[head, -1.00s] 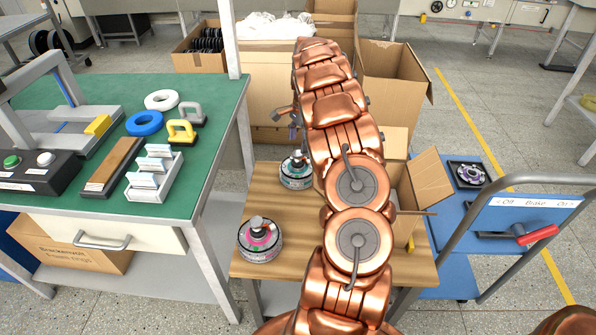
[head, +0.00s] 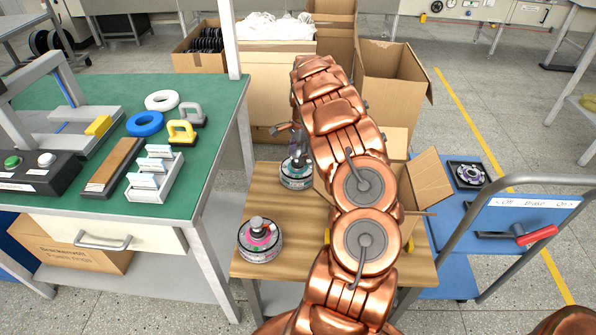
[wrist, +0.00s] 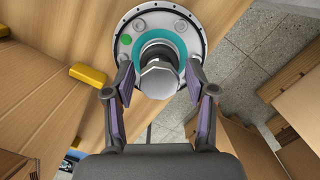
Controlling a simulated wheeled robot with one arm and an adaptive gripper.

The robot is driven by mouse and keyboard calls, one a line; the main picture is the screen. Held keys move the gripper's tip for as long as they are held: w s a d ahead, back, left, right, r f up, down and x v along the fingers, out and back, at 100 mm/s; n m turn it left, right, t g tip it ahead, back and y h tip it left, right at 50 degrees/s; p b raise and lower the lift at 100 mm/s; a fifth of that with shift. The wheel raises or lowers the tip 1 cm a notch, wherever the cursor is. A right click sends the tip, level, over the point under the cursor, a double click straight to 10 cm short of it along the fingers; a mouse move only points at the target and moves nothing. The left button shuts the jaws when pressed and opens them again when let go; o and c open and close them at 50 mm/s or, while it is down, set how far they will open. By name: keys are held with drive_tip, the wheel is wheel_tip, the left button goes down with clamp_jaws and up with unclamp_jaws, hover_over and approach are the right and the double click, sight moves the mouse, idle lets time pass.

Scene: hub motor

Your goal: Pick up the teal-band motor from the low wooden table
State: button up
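The teal-band motor (head: 296,178) stands upright near the back left of the low wooden table (head: 285,215). In the wrist view, the motor (wrist: 126,42) shows its round flange, a teal ring, a green dot and a metal shaft with a hex end. My gripper (wrist: 160,78) is open, with one purple-padded finger on each side of the shaft. Small gaps show between pads and shaft. In the head view, my gripper (head: 297,146) is at the motor's top and hides part of it. A pink-band motor (head: 261,247) stands on the table's front left.
An open cardboard box (head: 428,182) stands on the table's right side, partly behind my arm. A yellow block (wrist: 87,75) lies near the motor. The green workbench (head: 215,110) is to the left; a blue cart (head: 455,245) is to the right.

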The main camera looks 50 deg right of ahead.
clamp_jaws()
drive_tip(key=shift+r, duration=0.1)
idle(0.5)
